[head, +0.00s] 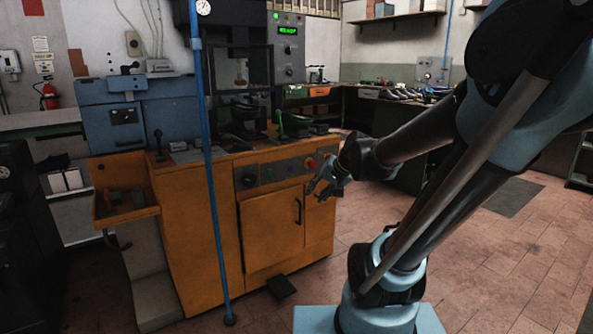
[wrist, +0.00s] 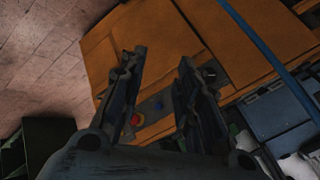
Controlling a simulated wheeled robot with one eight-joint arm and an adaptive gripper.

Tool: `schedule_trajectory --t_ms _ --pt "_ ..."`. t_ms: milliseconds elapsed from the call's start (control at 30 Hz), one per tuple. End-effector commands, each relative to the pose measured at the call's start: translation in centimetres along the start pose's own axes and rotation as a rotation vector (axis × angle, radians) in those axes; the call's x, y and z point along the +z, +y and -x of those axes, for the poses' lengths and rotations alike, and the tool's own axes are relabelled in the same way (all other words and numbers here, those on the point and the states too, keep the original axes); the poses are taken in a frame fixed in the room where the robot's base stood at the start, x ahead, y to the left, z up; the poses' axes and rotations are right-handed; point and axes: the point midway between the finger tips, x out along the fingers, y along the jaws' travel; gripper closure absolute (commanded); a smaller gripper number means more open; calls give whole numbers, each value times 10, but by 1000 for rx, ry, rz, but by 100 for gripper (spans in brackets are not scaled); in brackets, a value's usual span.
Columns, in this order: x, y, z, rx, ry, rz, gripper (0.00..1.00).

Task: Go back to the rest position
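My gripper (head: 326,186) is in front of the upper right of the orange heel press cabinet (head: 275,232), close to its control strip. In the wrist view my gripper (wrist: 163,68) has its two dark fingers spread apart with nothing between them. The red button (head: 311,163) sits on the grey control strip, just above and left of my gripper; it also shows between the fingers in the wrist view (wrist: 137,119). I cannot tell from these frames whether a finger touches the cabinet.
A blue vertical pole (head: 212,190) stands in front of the cabinet. An orange bin (head: 125,208) juts out at its left. A black pedal (head: 281,287) lies at the cabinet's foot. A workbench with shoes (head: 400,94) runs along the back. Tiled floor at the right is mostly clear.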

Motion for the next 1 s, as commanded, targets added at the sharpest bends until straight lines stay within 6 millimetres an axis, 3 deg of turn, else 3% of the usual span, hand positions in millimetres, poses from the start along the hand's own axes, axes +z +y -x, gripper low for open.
schedule_trajectory --t_ms 300,500,700,1000 --pt "82 82 40 250 -156 176 70" --pt "125 129 65 393 -256 254 70" --pt "147 153 80 469 -315 289 70" --pt "150 157 82 483 -326 295 70"
